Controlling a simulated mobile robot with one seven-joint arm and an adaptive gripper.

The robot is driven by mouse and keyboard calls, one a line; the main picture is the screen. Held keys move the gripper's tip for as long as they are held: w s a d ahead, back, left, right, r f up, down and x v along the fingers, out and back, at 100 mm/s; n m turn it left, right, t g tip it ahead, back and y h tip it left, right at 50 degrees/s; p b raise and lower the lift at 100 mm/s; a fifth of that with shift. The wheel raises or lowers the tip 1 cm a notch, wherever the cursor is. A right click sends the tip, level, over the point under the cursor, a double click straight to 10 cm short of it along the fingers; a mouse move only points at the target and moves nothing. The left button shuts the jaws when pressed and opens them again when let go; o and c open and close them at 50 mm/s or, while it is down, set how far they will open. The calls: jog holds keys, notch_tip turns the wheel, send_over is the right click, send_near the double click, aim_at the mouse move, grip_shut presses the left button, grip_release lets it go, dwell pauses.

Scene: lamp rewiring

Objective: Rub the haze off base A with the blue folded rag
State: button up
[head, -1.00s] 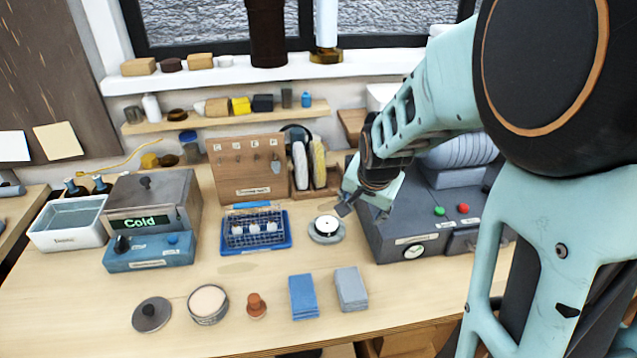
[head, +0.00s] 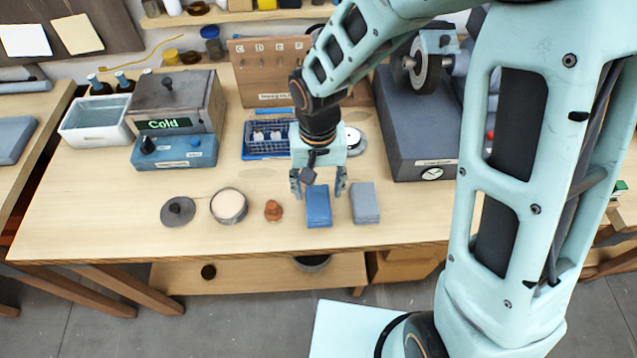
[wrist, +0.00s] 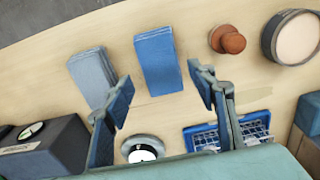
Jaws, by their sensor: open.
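The blue folded rag (head: 318,207) lies flat on the bench near its front edge. My gripper (head: 319,186) is open and empty, pointing down above and just behind the rag. In the wrist view the blue rag (wrist: 158,62) shows between the two spread fingers (wrist: 161,82), apart from both. A blue tray with a wire rack (head: 268,135) holds small pale pieces, partly hidden by my gripper. A round grey stand with a white-topped disc (head: 355,140) is partly behind my gripper; it shows more clearly in the wrist view (wrist: 141,150). I cannot tell which thing is base A.
A grey folded cloth (head: 365,203) lies right of the blue rag. A reddish-brown knob (head: 273,210), a round pot (head: 229,206) and a dark lid (head: 178,211) are on the left. A grey machine (head: 420,140) stands right.

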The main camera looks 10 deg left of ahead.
aim_at(318, 202)
jog(key=shift+f+b, duration=2.1)
jog(key=shift+f, duration=0.65)
jog(key=shift+c, duration=0.4)
jog(key=c, duration=0.7)
jog(key=shift+r+p, duration=1.8)
jog(key=shift+r, duration=0.75)
